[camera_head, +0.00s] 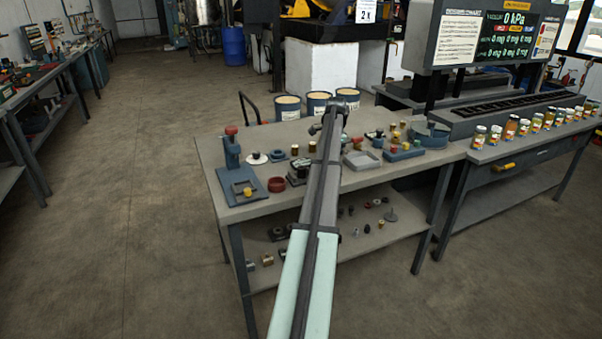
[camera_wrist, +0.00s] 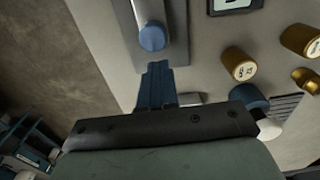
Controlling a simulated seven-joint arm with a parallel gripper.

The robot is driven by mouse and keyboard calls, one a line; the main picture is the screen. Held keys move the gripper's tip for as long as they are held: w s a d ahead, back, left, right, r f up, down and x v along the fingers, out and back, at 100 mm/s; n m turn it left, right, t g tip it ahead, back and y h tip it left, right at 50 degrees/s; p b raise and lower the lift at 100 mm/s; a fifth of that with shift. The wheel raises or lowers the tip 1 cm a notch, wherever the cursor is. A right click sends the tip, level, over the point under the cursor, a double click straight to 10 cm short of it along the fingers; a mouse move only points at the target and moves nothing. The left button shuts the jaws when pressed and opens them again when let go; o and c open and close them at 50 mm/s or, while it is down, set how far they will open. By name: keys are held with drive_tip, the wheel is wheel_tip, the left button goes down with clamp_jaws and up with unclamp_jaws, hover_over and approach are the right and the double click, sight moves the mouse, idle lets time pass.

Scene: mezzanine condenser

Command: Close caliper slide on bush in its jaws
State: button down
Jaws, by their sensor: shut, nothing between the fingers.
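My gripper (camera_wrist: 157,68) is shut and empty in the wrist view, its dark blue fingers together over the grey bench top. In the head view my arm reaches across the bench and hides its middle. I cannot pick out the caliper, its slide or its jaws with certainty. A dark-framed pale panel (camera_wrist: 234,4) is cut by the top edge of the wrist view, right of the fingers. A brass bush-like cylinder (camera_wrist: 238,63) with a pale marked end lies right of the fingers, apart from them. Another brass cylinder (camera_wrist: 300,40) is farther right. Which bush is the caliper's is unclear.
A grey plate with a blue-ended cylinder (camera_wrist: 152,37) is just beyond the fingertips. A blue part (camera_wrist: 250,96) and a white knob (camera_wrist: 269,129) sit close right of my gripper. In the head view, a blue press (camera_head: 231,153) stands at the bench's left end.

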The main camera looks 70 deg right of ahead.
drive_tip(key=shift+f, duration=0.3)
drive_tip(key=shift+f, duration=0.8)
drive_tip(key=shift+w+a, duration=1.15)
idle(1.4)
drive_tip(key=shift+d, duration=0.1)
drive_tip(key=shift+s+d, duration=0.4)
drive_tip(key=shift+s, duration=0.05)
drive_tip(key=shift+r, duration=0.1)
drive_tip(key=shift+r, duration=3.45)
